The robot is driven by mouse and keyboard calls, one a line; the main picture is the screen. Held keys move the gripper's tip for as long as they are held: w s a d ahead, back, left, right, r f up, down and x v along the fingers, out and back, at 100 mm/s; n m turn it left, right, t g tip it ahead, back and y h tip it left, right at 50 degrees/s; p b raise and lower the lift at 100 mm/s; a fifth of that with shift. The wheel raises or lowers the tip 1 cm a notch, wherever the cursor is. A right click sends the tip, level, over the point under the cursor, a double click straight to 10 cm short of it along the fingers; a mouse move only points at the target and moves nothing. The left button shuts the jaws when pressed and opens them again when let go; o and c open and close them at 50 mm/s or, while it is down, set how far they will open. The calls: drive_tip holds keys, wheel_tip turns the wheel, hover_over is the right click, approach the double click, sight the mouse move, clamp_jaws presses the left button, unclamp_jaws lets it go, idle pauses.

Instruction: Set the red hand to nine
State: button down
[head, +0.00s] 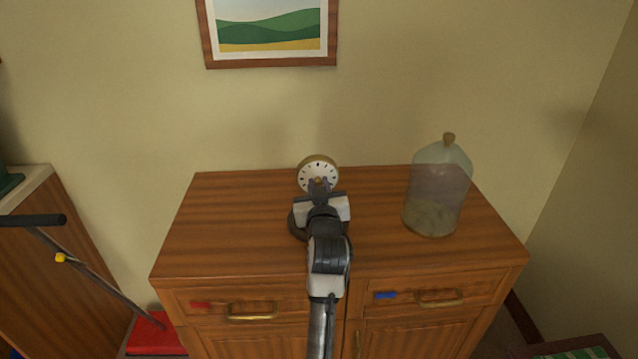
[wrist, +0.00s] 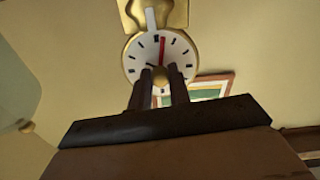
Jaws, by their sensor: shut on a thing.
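A round dial with a white face, black marks and a gold rim (head: 308,171) stands at the back of the wooden cabinet top. It fills the upper middle of the wrist view (wrist: 136,62). The red hand (wrist: 162,48) points up in that view, towards the gold base piece (wrist: 172,14). That view looks turned over, as the wall picture shows below the dial. My gripper (head: 319,183) is at the lower part of the face. Its two dark fingers (wrist: 161,80) are shut on the gold knob (wrist: 160,72) at the dial's centre. The fingers hide part of the face.
A glass jar (head: 437,190) with a cork stands on the right of the cabinet top (head: 240,225). A framed picture (head: 268,62) hangs behind. The cabinet top is clear at left.

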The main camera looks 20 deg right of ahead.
drive_tip(key=m+p, duration=0.1)
drive_tip(key=m, duration=0.2)
drive_tip(key=shift+m, duration=0.3)
drive_tip(key=m+p, duration=0.1)
drive_tip(key=m, duration=0.3)
drive_tip(key=shift+m+p, duration=0.3)
drive_tip(key=shift+p, duration=0.05)
drive_tip(key=m+p, duration=0.1)
drive_tip(key=m, duration=0.3)
drive_tip(key=shift+m+p, duration=0.6)
drive_tip(key=shift+m, duration=1)
drive_tip(key=c, duration=1.3)
unclamp_jaws()
